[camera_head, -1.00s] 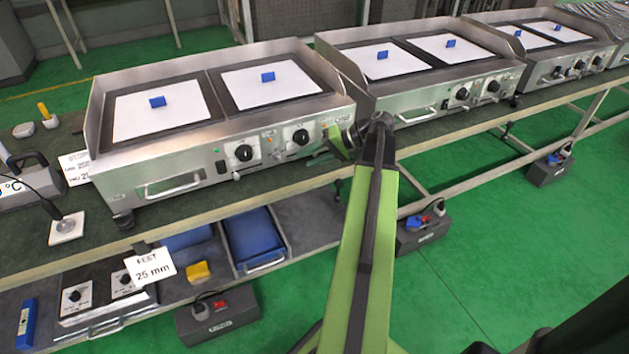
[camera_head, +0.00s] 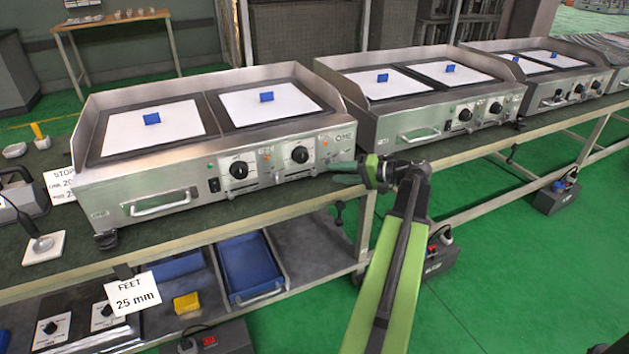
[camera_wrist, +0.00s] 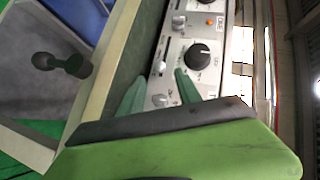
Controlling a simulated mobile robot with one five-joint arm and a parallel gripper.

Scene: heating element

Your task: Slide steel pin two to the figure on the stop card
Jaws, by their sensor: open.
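The nearest steel heating unit (camera_head: 150,205) has a front panel with two black knobs and small slots beneath them. In the wrist view, its panel carries a black knob (camera_wrist: 198,56) and small steel pins, one upper (camera_wrist: 161,68) and one lower (camera_wrist: 160,100); I cannot tell which is pin two. My gripper (camera_head: 338,172) is at the panel's right end. In the wrist view my gripper (camera_wrist: 158,85) is open, its green fingers around the pin area, contact unclear. The stop card (camera_head: 60,185) stands left of the unit, cut by its side; its figures are not fully readable.
A lower shelf holds a blue tray (camera_head: 250,265), a yellow block (camera_head: 187,303) and a card reading FEET 25 mm (camera_head: 135,292). A black foot knob (camera_wrist: 72,65) shows below the bench edge.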

